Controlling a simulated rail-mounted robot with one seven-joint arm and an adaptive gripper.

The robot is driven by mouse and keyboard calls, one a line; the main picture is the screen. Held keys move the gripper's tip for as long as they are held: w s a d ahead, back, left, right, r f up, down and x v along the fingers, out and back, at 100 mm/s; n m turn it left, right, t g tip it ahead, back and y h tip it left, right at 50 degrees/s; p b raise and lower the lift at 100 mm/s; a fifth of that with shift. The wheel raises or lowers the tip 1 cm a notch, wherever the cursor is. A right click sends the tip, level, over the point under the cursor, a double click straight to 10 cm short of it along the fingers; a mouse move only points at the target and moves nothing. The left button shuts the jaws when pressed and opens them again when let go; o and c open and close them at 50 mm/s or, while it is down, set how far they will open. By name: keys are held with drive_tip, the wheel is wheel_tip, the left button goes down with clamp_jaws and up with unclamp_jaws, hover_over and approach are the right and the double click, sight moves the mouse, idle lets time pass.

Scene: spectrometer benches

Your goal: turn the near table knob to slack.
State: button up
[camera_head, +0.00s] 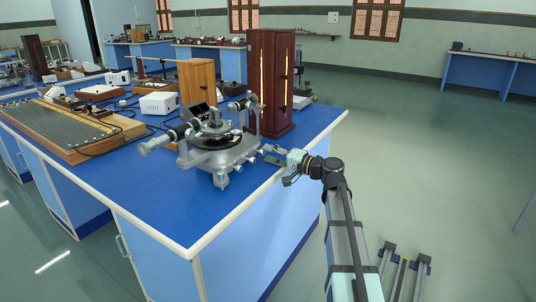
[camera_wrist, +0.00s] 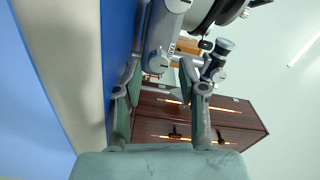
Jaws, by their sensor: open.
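The spectrometer (camera_head: 212,158) stands near the corner of the blue bench, with a round dark table on a grey three-legged base. A silver round-ended part (camera_wrist: 158,63) lies just beyond the fingers. A small knob with a dark end (camera_wrist: 218,54) shows beyond the right finger. I cannot tell which of these is the near table knob, or its setting.
A tall dark wooden cabinet (camera_head: 271,85) stands behind the spectrometer. A white box (camera_head: 159,103) and a wooden-framed board (camera_head: 72,130) are on the bench to the left. The bench's front corner (camera_head: 180,222) is clear, and open floor (camera_head: 440,170) lies to the right.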

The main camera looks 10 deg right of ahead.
drive_tip(key=v, duration=0.6)
drive_tip(key=shift+s+d, duration=0.25)
drive_tip(key=shift+d, duration=0.05)
